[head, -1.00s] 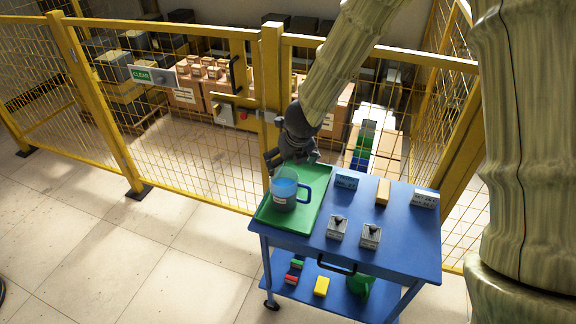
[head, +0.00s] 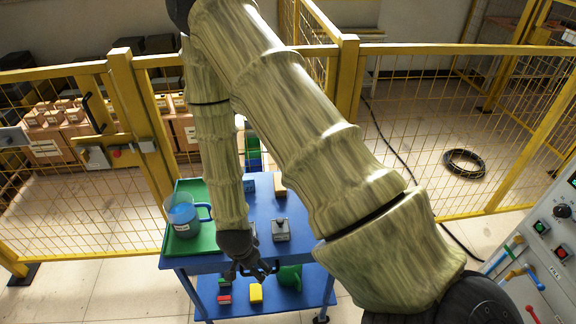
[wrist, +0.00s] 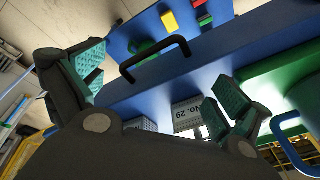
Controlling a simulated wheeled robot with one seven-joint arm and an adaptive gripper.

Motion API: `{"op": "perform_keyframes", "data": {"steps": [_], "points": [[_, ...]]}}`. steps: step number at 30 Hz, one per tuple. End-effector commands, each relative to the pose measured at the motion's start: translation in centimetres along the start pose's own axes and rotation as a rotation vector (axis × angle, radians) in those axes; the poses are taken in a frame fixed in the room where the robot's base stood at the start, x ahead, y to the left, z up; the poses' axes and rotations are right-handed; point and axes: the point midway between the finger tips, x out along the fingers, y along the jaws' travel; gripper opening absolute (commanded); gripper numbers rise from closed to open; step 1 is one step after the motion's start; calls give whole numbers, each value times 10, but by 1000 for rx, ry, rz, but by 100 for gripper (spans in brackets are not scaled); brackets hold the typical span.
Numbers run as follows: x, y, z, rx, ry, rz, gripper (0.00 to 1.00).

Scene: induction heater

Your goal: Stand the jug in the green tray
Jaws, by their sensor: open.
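The jug (head: 183,214), clear with blue contents and a blue handle, stands upright in the green tray (head: 203,240) on the left of the blue cart's top. In the wrist view the jug (wrist: 304,98) shows in part at the right edge, with the tray (wrist: 268,78) beside it. My gripper (head: 250,270) is open and empty at the cart's front edge, to the right of the jug and apart from it. Its spread fingers with teal pads (wrist: 165,85) show in the wrist view.
Small labelled blocks (head: 281,230) stand on the blue cart (head: 263,211). A black handle (wrist: 155,58) is on the cart's front. The lower shelf holds a yellow block (head: 256,293), red blocks and a green item. Yellow fencing stands behind; a control panel (head: 550,235) is at right.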

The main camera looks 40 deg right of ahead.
Motion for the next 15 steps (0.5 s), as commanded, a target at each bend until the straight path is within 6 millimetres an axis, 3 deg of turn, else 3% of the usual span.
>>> {"op": "perform_keyframes", "data": {"steps": [1, 9, 15], "points": [[11, 23, 4, -128, -5, 18, 100], [46, 128, 35, -850, -110, 29, 100], [51, 185, 58, -1224, -212, -13, 100]]}}
